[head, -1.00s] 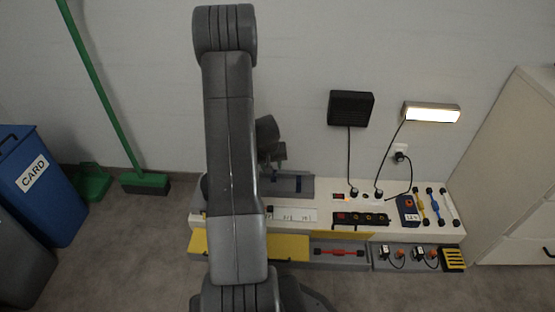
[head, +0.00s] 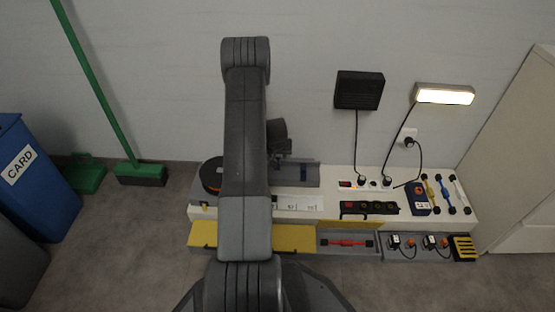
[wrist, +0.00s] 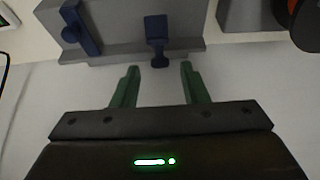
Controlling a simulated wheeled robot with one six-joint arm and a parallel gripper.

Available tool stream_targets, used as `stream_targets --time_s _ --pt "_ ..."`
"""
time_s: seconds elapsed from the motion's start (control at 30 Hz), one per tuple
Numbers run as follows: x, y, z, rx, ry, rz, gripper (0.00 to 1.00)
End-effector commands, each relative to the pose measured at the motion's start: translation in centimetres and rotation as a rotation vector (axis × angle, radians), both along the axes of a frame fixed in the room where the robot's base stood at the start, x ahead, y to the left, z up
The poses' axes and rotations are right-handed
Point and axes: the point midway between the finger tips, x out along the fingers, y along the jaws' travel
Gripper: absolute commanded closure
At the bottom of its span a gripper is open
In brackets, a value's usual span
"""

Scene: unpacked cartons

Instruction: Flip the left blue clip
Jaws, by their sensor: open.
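Two blue clips sit on a grey holder. In the wrist view the grey holder (wrist: 115,45) lies across the top, with one clip (wrist: 155,38) at its middle and the other clip (wrist: 78,27), slanted, at its left. The wrist view looks turned round against the head view, so the middle clip is the left one in the head view. My gripper (wrist: 160,68) is open and empty. Its green fingers are apart, just short of the middle clip and roughly lined up with it.
A white bench (head: 330,192) carries a power strip (head: 369,208) and switches. A black and orange reel (head: 211,175) stands at its left, also at upper right in the wrist view (wrist: 307,22). A lamp (head: 444,95) and black box (head: 359,90) are on the wall.

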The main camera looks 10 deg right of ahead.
Motion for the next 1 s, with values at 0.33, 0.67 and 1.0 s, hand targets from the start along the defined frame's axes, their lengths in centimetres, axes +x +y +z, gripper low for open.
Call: stream_targets --time_s 0.33,0.67,1.0 --pt "0.7 -0.2 -1.67 0.0 0.0 -0.001 0.6" --pt "0.68 -0.19 -1.65 0.0 0.0 0.0 0.93" --pt "0.82 -0.28 -1.28 0.002 0.012 -0.001 1.0"
